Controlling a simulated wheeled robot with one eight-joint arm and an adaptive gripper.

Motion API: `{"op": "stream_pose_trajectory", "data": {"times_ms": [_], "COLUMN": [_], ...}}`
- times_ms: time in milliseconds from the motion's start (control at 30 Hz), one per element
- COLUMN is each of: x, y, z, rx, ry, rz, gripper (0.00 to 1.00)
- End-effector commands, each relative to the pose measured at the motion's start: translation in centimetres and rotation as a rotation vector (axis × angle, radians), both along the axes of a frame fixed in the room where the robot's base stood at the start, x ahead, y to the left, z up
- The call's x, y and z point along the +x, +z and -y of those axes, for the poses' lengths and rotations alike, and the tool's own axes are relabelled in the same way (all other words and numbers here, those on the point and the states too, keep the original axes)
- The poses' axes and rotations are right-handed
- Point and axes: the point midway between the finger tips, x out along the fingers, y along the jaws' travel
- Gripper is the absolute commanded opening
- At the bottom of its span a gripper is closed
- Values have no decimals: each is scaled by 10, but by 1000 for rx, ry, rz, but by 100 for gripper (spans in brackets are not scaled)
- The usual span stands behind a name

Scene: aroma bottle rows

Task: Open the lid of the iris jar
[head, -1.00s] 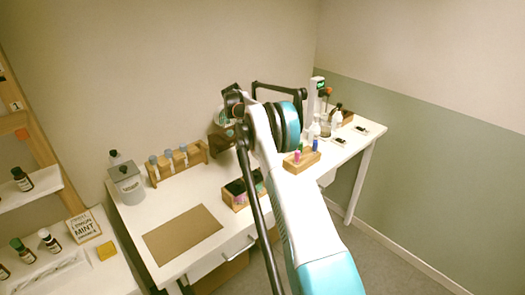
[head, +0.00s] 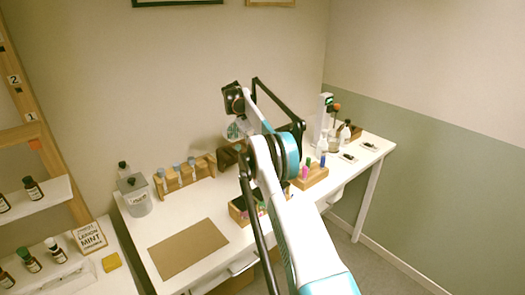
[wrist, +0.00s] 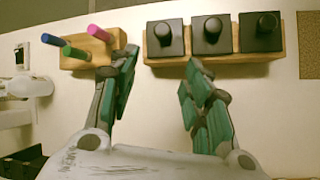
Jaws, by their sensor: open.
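Three square jars with black lids and round knobs stand in a wooden holder in the wrist view: a left one (wrist: 165,38), a middle one (wrist: 212,35) and a right one (wrist: 260,31). No label can be read, so I cannot tell which is the iris jar. The jars' wooden holder (head: 240,212) is partly behind my arm in the head view. The lids look shut.
A wooden block with coloured pens (wrist: 82,57) stands close beside the jars' holder. A brown mat (head: 188,248), a grey canister (head: 136,196) and a rack of blue-capped tubes (head: 183,180) are on the white table. Bottles and a device (head: 325,117) stand at the far right.

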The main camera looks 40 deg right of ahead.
Motion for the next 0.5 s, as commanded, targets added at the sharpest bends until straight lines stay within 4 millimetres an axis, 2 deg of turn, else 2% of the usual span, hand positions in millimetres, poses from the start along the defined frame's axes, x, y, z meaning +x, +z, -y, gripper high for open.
{"op": "stream_pose_trajectory", "data": {"times_ms": [333,500], "x": [0,3], "y": [1,18], "z": [0,-12], "rx": [0,-2], "ry": [1,23], "rz": [2,35], "gripper": [44,44]}}
